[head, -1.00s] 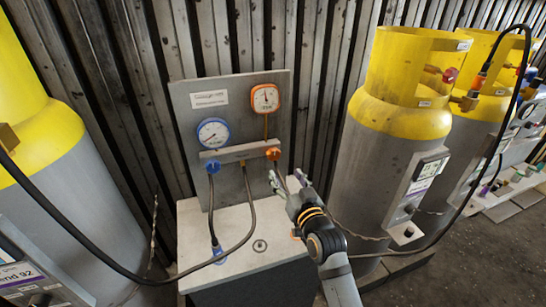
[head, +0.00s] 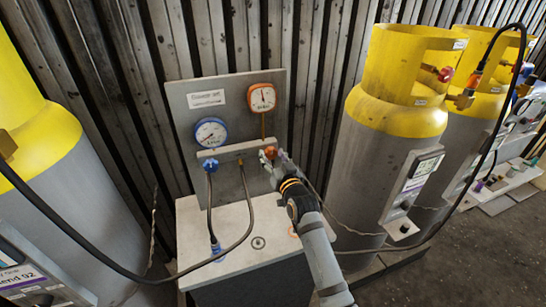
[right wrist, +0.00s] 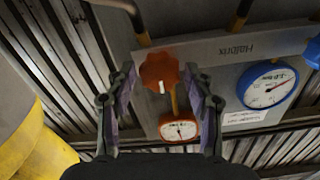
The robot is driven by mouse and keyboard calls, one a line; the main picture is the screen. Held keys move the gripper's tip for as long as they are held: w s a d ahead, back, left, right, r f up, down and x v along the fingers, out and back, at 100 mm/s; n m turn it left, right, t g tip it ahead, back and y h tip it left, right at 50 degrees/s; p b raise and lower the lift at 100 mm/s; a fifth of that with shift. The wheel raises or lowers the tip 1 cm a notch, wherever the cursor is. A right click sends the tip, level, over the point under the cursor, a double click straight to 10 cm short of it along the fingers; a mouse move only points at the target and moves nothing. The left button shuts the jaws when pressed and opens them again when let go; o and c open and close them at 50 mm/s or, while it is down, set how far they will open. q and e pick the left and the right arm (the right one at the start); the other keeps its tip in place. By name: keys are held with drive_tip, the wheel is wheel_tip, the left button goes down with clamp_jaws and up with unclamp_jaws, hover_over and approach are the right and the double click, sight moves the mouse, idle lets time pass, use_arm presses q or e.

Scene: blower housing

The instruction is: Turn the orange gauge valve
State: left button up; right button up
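The orange gauge valve (head: 270,152) is a lobed knob with a white mark, on the manifold bar below the orange gauge (head: 262,96). My right gripper (head: 275,162) is right at the valve and partly hides it in the head view. In the right wrist view the valve (right wrist: 160,70) shows between the two fingertips of my right gripper (right wrist: 160,82). The fingers are spread, with a gap seen on each side of the knob. The orange gauge (right wrist: 179,130) also shows there beyond the knob. My left gripper is not in view.
A blue gauge (head: 211,133) and a blue valve (head: 210,165) sit left on the same panel (head: 236,88). Hoses hang in front of the stand (head: 250,225). Large yellow-topped cylinders flank it, the near right one (head: 397,110) close to my right arm.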

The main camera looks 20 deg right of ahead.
drive_tip(key=c, duration=0.7)
drive_tip(key=shift+n, duration=0.3)
drive_tip(key=n, duration=0.3)
drive_tip(key=shift+n+p, duration=0.3)
drive_tip(key=shift+p, duration=0.1)
drive_tip(key=n, duration=1.1)
drive_tip(key=n+b, duration=0.1)
drive_tip(key=n, duration=0.5)
